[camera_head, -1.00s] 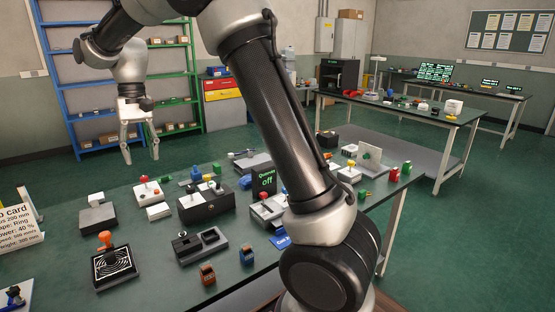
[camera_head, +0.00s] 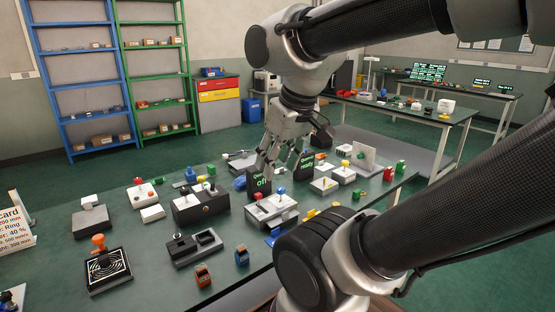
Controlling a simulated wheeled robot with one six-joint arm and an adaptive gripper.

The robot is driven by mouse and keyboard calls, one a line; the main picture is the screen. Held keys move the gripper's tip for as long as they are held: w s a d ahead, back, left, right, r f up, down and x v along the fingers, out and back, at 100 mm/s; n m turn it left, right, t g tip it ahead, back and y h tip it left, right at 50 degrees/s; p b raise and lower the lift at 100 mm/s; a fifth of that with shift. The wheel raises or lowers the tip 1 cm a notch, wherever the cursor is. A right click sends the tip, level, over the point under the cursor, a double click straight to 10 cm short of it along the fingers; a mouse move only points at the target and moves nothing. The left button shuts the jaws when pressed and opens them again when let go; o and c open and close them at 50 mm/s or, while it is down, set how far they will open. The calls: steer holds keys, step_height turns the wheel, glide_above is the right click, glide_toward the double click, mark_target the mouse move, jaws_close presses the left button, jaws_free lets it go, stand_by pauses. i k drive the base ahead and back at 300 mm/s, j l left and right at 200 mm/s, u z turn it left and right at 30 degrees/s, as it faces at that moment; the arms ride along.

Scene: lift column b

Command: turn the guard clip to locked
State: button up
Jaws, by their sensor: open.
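My gripper (camera_head: 281,172) is open and empty. One screen (camera_head: 260,184) reads "off" in green, and the other screen (camera_head: 307,166) shows "ready". I cannot tell which small part is the guard clip. A light grey unit with a red part and a blue knob (camera_head: 271,212) stands just below the fingers in the picture. Small white units with yellow parts stand to the right, one of them a white unit (camera_head: 323,186). The fingers cover part of the screens.
The near table (camera_head: 150,255) also holds a dark box (camera_head: 200,207), a dark two-slot tray (camera_head: 192,248), a black patterned plate with an orange knob (camera_head: 106,270) and several small blocks. My arm hides the table's right front. The table's middle front has bare room.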

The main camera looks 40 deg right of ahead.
mark_target(98, 239)
steer(key=i+j, duration=0.1)
steer(key=j, duration=1.15)
steer(key=j+z, duration=0.3)
steer(key=j, duration=0.2)
steer(key=j+z, duration=0.25)
steer(key=j, duration=0.3)
steer(key=k, duration=0.65)
